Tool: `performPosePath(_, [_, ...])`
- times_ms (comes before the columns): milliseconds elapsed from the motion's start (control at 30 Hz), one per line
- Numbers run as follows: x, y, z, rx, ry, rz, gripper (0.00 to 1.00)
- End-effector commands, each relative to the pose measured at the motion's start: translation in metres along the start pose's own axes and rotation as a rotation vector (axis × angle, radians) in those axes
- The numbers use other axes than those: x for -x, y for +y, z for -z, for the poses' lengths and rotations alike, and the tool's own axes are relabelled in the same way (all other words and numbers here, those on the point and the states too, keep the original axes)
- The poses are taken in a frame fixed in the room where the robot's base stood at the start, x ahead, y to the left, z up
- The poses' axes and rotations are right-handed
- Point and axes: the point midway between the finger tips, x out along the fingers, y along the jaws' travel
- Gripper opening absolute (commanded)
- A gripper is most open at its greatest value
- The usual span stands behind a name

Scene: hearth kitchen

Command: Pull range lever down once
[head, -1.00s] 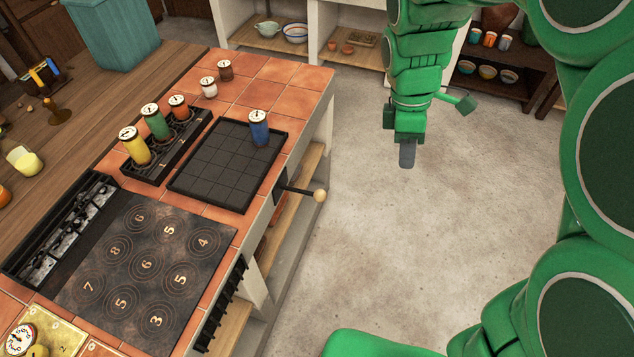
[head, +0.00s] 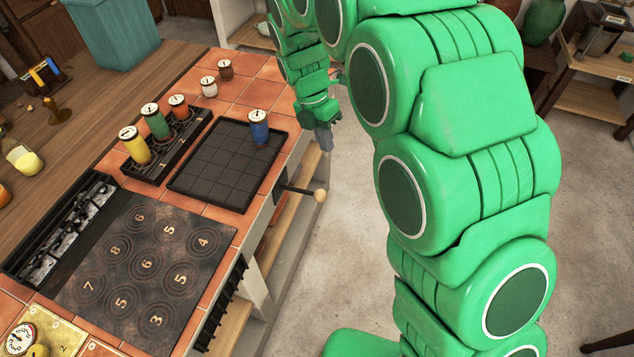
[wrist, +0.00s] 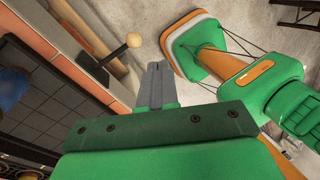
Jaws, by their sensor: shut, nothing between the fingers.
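The range lever (head: 302,191) is a dark rod with a pale round knob. It sticks out from the counter's right side, beside the dark tray, and slopes slightly down toward the knob. In the wrist view the lever's knob (wrist: 134,40) is ahead of my gripper and a little to the left. My gripper (head: 325,139) is shut and empty. In the wrist view the closed fingers (wrist: 156,68) point toward the area beside the lever.
A dark gridded tray (head: 205,187) holds a blue canister (head: 259,127) close to the counter edge. A numbered dark plate (head: 146,262) lies nearer. A rack (head: 178,139) holds several coloured canisters. Open floor (head: 350,270) lies right of the counter.

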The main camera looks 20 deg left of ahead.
Motion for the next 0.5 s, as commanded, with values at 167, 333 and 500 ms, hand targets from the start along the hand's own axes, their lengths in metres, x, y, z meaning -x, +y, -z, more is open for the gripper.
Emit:
performPosePath(167, [-0.010,0.037,0.010,0.174,-0.020,0.009,0.00])
performPosePath(333, [-0.016,0.058,0.017,0.285,-0.032,0.016,0.00])
performPosePath(500, [-0.019,0.066,0.020,0.330,-0.036,0.020,0.00])
